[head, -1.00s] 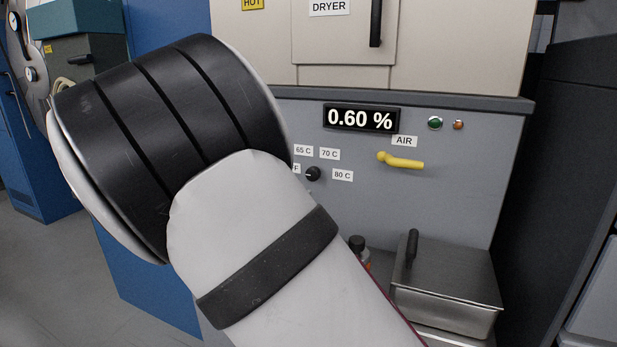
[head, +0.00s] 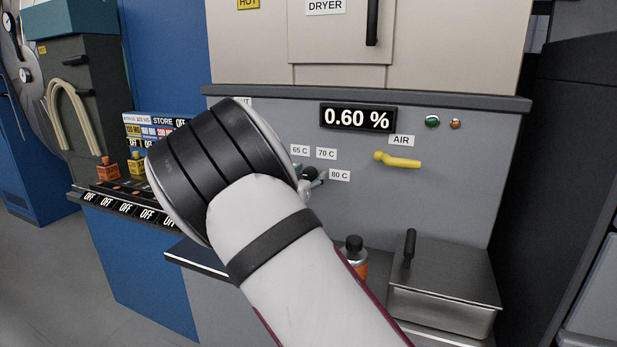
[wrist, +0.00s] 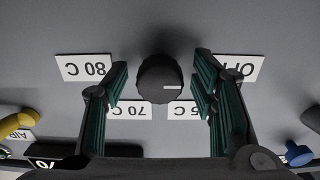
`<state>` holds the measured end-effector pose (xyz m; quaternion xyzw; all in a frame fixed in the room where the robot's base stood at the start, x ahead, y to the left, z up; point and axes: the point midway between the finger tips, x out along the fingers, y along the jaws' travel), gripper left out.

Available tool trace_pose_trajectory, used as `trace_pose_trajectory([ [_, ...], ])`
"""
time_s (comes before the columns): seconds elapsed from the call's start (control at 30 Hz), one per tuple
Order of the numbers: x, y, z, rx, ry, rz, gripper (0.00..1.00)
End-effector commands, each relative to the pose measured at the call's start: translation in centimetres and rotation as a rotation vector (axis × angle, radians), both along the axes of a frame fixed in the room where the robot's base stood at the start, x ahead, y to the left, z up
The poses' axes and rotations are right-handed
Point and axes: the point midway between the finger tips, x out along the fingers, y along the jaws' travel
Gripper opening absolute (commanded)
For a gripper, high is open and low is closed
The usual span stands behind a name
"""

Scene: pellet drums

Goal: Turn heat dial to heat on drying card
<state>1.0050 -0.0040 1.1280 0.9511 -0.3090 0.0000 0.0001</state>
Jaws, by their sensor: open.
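The heat dial (wrist: 160,78) is a round black knob on the grey dryer panel. Its short white mark is on the right side in the upside-down wrist view, roughly toward the OFF label (wrist: 240,68) and 65 C label (wrist: 183,110). The 70 C label (wrist: 128,110) and 80 C label (wrist: 84,68) are left of it. My gripper (wrist: 160,72) is open, one finger either side of the dial, with visible gaps. In the head view the dial (head: 309,173) is partly hidden by my gripper (head: 314,183). I see no drying card.
The display (head: 358,118) reads 0.60 %. A yellow AIR lever (head: 398,160) is right of the dial. Below are a metal lidded box (head: 445,285) and an orange bottle with a black cap (head: 354,254). A switch console (head: 128,207) stands left.

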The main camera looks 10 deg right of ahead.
Motion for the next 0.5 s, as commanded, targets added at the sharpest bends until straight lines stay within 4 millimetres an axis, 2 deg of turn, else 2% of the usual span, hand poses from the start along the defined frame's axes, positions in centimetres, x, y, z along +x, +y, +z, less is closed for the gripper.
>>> trace_pose_trajectory([
  [0.17,-0.01,0.01,0.0,0.0,0.0,0.0,0.53],
  [0.27,-0.02,0.01,0.0,0.0,0.0,0.0,0.34],
  [0.4,-0.03,0.01,0.0,0.0,0.0,0.0,0.04],
  [0.5,-0.03,0.01,0.0,0.0,0.0,0.0,0.04],
])
